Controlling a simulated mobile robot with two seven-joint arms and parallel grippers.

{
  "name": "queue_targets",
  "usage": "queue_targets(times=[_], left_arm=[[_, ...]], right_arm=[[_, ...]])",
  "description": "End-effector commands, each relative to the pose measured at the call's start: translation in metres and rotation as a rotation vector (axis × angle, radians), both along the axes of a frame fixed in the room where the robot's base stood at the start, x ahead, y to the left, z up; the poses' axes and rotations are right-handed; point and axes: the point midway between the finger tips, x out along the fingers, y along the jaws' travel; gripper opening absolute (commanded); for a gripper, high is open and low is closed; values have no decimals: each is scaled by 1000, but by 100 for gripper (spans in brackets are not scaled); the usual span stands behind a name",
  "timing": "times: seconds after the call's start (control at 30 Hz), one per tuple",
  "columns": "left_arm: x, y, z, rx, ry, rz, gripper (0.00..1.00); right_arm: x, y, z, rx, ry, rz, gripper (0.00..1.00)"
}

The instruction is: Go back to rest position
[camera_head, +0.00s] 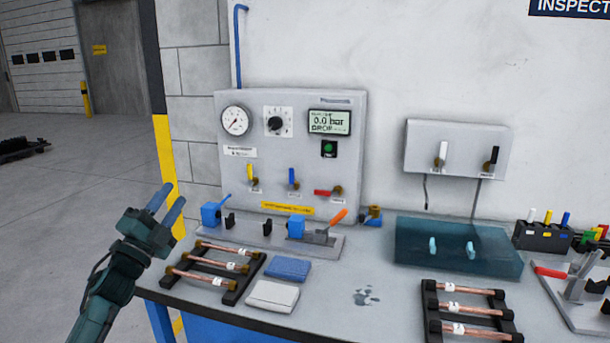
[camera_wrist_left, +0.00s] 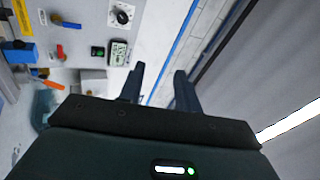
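My left gripper (camera_head: 168,204) is raised at the left, beside the left front corner of the workbench and apart from everything on it. Its two fingers are spread with nothing between them. In the left wrist view the fingers (camera_wrist_left: 158,88) also show apart and empty, with the test panel off to the left. The copper tubes (camera_head: 207,264) with brass ends lie on a black rack at the bench's left. More copper tubes (camera_head: 470,309) lie on a second rack at the right. My right gripper is not in view.
The grey test panel (camera_head: 290,208) stands at the back of the bench (camera_head: 345,320), its display reading 0.0 bar. A blue cloth (camera_head: 288,268) and a white cloth (camera_head: 272,296) lie near the left rack. A teal transparent box (camera_head: 455,264) sits at the right.

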Motion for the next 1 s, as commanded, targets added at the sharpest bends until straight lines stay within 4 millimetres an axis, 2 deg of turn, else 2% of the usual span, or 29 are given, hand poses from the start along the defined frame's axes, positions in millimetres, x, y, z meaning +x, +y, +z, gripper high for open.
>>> queue_targets(times=[0.03,0.1,0.2,0.3,0.43,0.5,0.67,0.77,0.87,0.97,1.0], left_arm=[[9,19,-7,-153,89,29,34],[20,40,-21,-352,205,61,34],[29,61,-46,-595,352,96,34],[33,73,-72,-809,487,123,34],[33,80,-108,-1058,656,158,34],[18,63,-140,-1045,702,152,34],[-19,31,-197,-1032,794,140,34],[-52,7,-237,-1032,868,131,34],[-97,-21,-279,-1039,954,120,34],[-155,-52,-318,-1057,1051,107,34],[-180,-64,-331,-1069,1092,103,34]], right_arm=[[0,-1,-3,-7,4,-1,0],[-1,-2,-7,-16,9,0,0],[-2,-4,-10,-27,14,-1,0],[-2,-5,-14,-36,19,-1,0],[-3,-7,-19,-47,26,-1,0],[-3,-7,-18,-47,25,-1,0],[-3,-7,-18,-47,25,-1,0],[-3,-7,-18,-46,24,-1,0],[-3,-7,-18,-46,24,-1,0],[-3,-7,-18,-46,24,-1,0],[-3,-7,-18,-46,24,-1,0]])
